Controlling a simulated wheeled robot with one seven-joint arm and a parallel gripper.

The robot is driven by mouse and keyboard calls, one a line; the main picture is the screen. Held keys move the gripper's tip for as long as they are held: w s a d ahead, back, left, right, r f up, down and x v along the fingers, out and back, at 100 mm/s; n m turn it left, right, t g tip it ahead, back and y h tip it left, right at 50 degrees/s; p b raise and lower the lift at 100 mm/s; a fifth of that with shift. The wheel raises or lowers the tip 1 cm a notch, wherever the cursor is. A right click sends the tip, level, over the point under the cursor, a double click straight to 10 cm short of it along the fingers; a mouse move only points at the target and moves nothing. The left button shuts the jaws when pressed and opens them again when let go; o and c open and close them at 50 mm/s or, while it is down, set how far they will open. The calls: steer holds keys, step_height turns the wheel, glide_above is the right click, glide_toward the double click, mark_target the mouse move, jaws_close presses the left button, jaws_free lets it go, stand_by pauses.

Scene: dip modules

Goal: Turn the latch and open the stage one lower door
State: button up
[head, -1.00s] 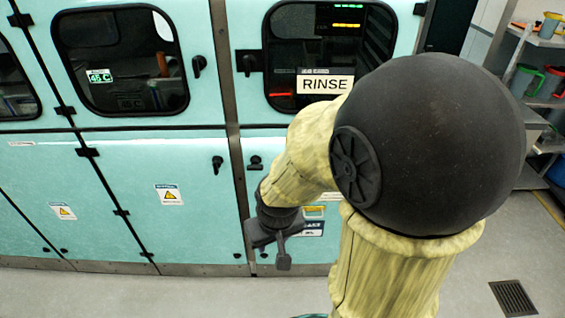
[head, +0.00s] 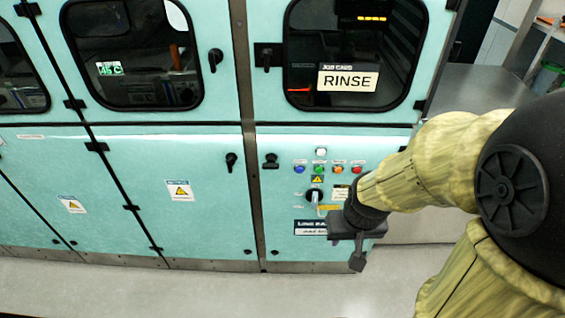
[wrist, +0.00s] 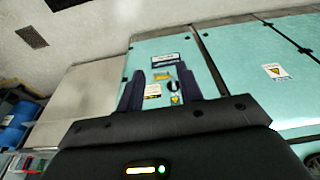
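Teal lower doors run along the machine front in the head view. One lower door (head: 150,205) has a black latch (head: 231,162) at its upper right and a yellow warning label. It looks shut. Another lower door (head: 45,195) stands to its left, also with a warning label. No stage numbers can be read, so I cannot tell which is stage one. My gripper (head: 356,255) is in front of the control panel, right of the latch and apart from it. In the wrist view my gripper (wrist: 161,75) has its two fingers spread with nothing between them.
The control panel (head: 283,215) carries several coloured buttons and a rotary switch (head: 314,196). Above are windowed upper doors, one with a RINSE card (head: 347,81). Clear grey floor (head: 200,290) lies in front. Blue containers (wrist: 15,125) show at the wrist view's left.

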steer(key=shift+o, duration=0.2)
steer(key=shift+o, duration=1.3)
steer(key=w+a+f+m+t+b, duration=0.4)
steer(key=w+a+f+t+b, duration=0.2)
steer(key=w+a, duration=0.3)
steer(key=w+a+f+m+t+h+b, duration=0.1)
steer(key=w+a+f+m+t+b, duration=0.4)
steer(key=w+a+f+t+b, duration=0.2)
steer(key=w+a+t, duration=0.2)
steer(key=w, duration=0.2)
steer(key=shift+w+m+b, duration=0.3)
steer(key=shift+w+b, duration=0.05)
steer(key=shift+b, duration=0.05)
